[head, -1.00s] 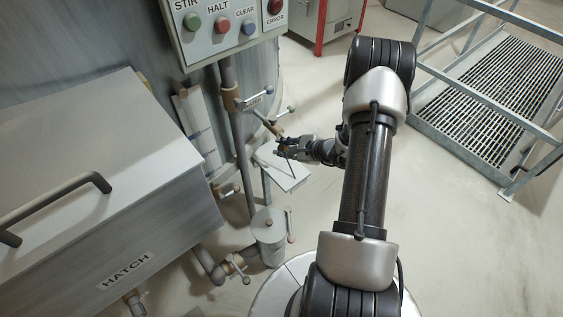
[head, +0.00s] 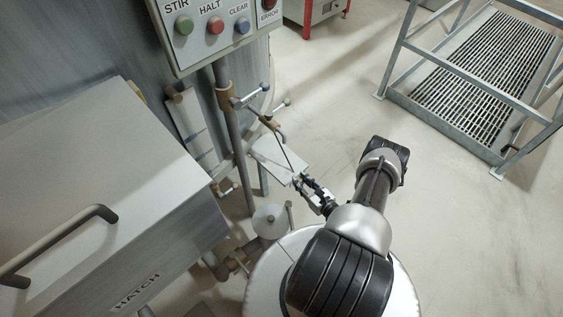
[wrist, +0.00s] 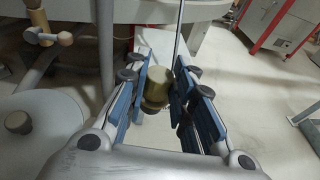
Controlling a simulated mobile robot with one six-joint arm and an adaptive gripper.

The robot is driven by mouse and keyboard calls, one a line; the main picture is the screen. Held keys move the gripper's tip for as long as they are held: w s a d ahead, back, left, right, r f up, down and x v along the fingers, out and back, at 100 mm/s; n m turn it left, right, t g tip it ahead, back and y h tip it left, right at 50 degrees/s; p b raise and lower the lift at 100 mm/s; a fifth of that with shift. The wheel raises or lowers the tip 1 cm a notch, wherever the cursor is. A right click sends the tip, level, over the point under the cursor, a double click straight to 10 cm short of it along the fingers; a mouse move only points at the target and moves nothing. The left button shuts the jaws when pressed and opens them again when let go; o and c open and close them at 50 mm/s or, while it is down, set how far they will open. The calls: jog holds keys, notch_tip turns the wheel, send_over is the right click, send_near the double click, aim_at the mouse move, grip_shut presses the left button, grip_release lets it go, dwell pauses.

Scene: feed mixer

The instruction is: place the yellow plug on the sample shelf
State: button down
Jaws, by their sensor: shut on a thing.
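The yellow plug (wrist: 157,84), dull olive-yellow with a narrower end, sits between the blue finger pads of my gripper (wrist: 164,78) in the wrist view. My gripper is shut on it. In the head view my gripper (head: 303,183) is at the near right edge of a pale flat plate (head: 276,158), apparently the sample shelf, below the pipe valves. The plug is too small to make out clearly there. I cannot tell the height between plug and plate.
A thin dark line (head: 286,149) runs from the valve pipe toward my gripper. A lidded canister (head: 268,219) stands near left of the gripper. The hatch box (head: 95,190) and button panel (head: 212,30) are left. Open floor and a railed grating (head: 485,80) lie right.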

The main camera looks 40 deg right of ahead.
jog(key=b+x, duration=0.4)
jog(key=x, duration=1)
jog(key=shift+w+d+f, duration=0.1)
jog(key=shift+w+f, duration=0.1)
jog(key=shift+r, duration=0.1)
jog(key=c, duration=1.4)
grip_release()
jog(key=shift+o, duration=0.2)
jog(key=shift+s, duration=0.1)
jog(key=p+v, duration=0.3)
jog(key=v, duration=0.9)
